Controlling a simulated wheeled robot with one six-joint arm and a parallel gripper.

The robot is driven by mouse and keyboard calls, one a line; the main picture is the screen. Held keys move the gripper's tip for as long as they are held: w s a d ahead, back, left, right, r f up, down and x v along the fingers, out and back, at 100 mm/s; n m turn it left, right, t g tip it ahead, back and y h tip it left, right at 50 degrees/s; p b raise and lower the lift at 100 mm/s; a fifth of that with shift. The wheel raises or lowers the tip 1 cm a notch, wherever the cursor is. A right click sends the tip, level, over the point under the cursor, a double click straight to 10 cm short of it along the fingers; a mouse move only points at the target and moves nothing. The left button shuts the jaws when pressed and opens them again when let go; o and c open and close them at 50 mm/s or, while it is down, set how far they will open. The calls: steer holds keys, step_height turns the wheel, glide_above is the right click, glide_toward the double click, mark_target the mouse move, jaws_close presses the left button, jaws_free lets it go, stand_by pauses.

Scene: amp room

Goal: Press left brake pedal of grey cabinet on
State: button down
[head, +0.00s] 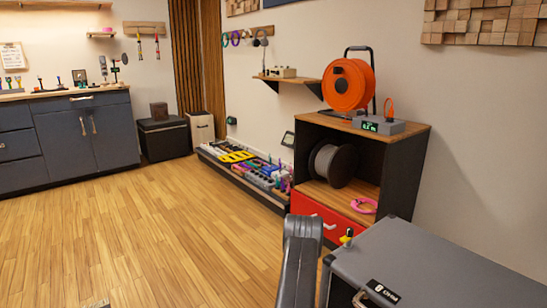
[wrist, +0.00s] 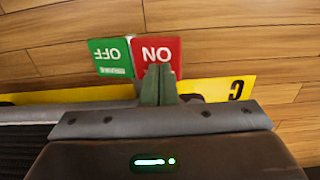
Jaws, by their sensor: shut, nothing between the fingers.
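The grey cabinet (head: 440,262) stands at the lower right in the head view, with a dark label on its front edge. In the wrist view a brake pedal shows a red ON plate (wrist: 168,47) beside a green OFF plate (wrist: 108,50), both lettered upside down. My gripper (wrist: 158,72) is shut and empty, its fingertips overlapping the lower part of the red plate. I cannot tell whether they touch it. The head view does not show my fingertips or the pedal. I cannot tell from these views which of the cabinet's pedals this is.
A yellow strip (wrist: 228,89) with a black letter lies behind the gripper over the wooden floor. A shelf unit (head: 395,150) with a red drawer (head: 308,213) stands beyond the grey cabinet. Pedal boards (head: 250,170) line the wall. Open floor (head: 140,230) lies to the left.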

steer(key=shift+f+b, duration=1)
steer(key=shift+f, duration=0.25)
stand_by(0.3)
steer(key=shift+r, duration=0.1)
steer(key=shift+r+p, duration=1.7)
steer(key=shift+r, duration=1.8)
steer(key=shift+f, duration=0.15)
step_height(320, 180, down, 7)
steer(key=b, duration=0.3)
steer(key=shift+r, duration=0.2)
